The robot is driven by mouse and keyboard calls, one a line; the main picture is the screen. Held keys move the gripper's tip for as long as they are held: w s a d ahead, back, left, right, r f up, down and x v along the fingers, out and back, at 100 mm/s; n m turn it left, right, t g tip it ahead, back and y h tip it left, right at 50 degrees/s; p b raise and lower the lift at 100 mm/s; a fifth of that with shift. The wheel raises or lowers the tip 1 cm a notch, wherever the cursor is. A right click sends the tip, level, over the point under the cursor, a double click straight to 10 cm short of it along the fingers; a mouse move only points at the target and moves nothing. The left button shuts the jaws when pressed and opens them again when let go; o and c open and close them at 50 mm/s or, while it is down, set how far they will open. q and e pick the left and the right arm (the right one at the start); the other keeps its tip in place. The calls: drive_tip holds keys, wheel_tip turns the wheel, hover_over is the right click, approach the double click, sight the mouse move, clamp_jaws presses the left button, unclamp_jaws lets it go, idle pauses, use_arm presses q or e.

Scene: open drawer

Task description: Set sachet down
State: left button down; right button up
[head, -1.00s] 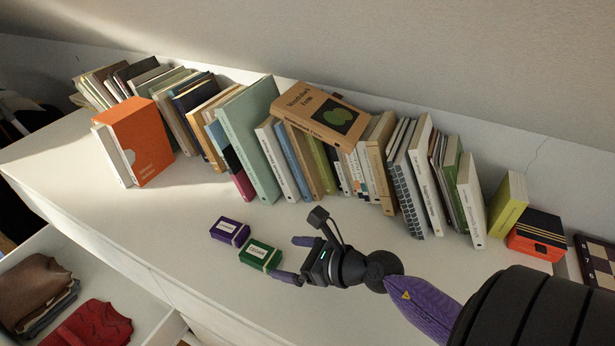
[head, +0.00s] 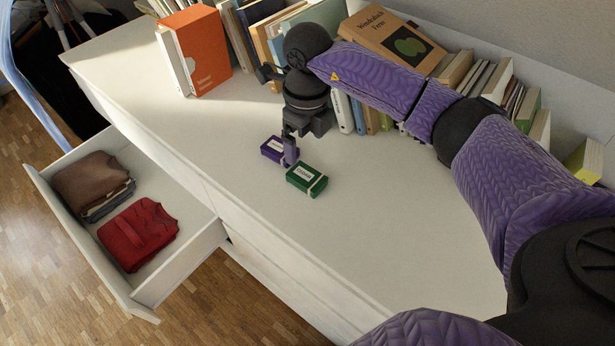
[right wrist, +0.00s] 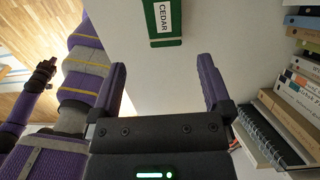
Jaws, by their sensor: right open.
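Two small boxed sachets lie on the white dresser top in the head view: a purple one (head: 272,150) and a green one (head: 306,180) with a white label. The green one reads CEDAR in the right wrist view (right wrist: 173,20), just beyond my fingertips and apart from them. My right gripper (head: 289,158) points down by the sachets; a finger hides part of the purple one. In the right wrist view its two fingers (right wrist: 160,82) are wide apart with nothing between them. A dark hand, seemingly my left gripper (right wrist: 44,74), shows small there; its jaws are unclear.
An open drawer (head: 180,262) holds a red folded garment (head: 138,233) and a brown one (head: 90,182). A row of books, with an orange one (head: 204,55), stands along the back. A tan book (head: 392,38) lies on top. The dresser's front strip is clear.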

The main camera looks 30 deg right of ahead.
sight(305, 174)
drive_tip(key=shift+d+f, duration=0.2)
drive_tip(key=shift+d, duration=0.05)
drive_tip(key=f+b, duration=0.1)
drive_tip(key=f, duration=0.2)
drive_tip(key=f+b, duration=0.1)
drive_tip(key=f, duration=0.2)
drive_tip(key=f+b, duration=0.2)
drive_tip(key=f, duration=0.1)
drive_tip(key=shift+w+a+f, duration=0.15)
drive_tip(key=shift+w+a, duration=0.05)
drive_tip(key=shift+w, duration=0.05)
